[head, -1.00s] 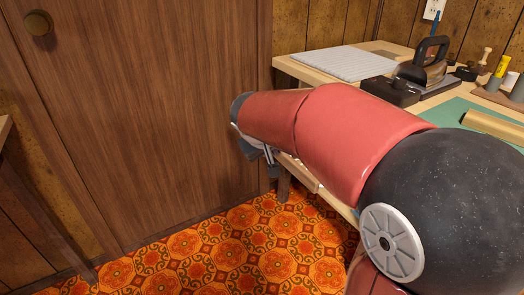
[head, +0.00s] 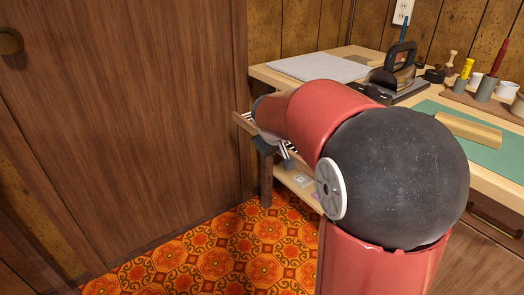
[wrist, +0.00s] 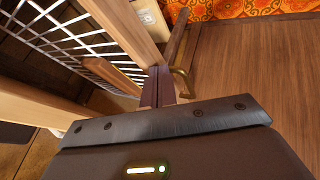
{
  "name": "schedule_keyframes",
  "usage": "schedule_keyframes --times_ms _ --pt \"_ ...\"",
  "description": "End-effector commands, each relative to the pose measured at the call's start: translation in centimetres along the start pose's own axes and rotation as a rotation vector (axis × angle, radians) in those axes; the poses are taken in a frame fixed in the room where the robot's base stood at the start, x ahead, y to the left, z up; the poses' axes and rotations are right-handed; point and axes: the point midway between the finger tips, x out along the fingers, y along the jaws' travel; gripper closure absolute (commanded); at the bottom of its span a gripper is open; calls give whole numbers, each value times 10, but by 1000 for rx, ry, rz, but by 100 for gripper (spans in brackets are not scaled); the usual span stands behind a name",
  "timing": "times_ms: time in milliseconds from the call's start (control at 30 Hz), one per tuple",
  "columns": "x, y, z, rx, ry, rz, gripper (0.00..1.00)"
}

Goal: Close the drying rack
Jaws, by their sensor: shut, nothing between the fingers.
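The drying rack shows in the wrist view as a white wire grid (wrist: 62,22) with a pale wooden rail (wrist: 122,28) along it. In the head view its wooden rail (head: 243,124) juts out at the left end of the worktable, and my arm covers most of the rest. My gripper (wrist: 158,72) is shut and empty, with its fingers at the near end of that rail in the wrist view. I cannot tell whether they touch it. In the head view my wrist is just in front of the rack, and the fingertips are hard to make out.
The worktable (head: 455,92) carries an iron (head: 393,70), a pale ribbed pad (head: 318,67), a green mat (head: 490,150) and several small pots. A brown wooden door (head: 130,120) stands close on the left. Patterned orange floor (head: 215,262) is clear below.

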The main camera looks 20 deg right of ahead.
Motion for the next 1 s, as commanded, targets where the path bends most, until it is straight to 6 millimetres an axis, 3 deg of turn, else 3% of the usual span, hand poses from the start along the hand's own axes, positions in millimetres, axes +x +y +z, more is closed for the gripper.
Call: schedule_keyframes --times_ms 100,400,633,1000 --pt "11 28 -1 4 -5 2 100" --pt "35 71 -1 2 -2 1 100" --pt "43 83 0 1 0 0 100" --pt "44 83 0 -1 1 0 100"
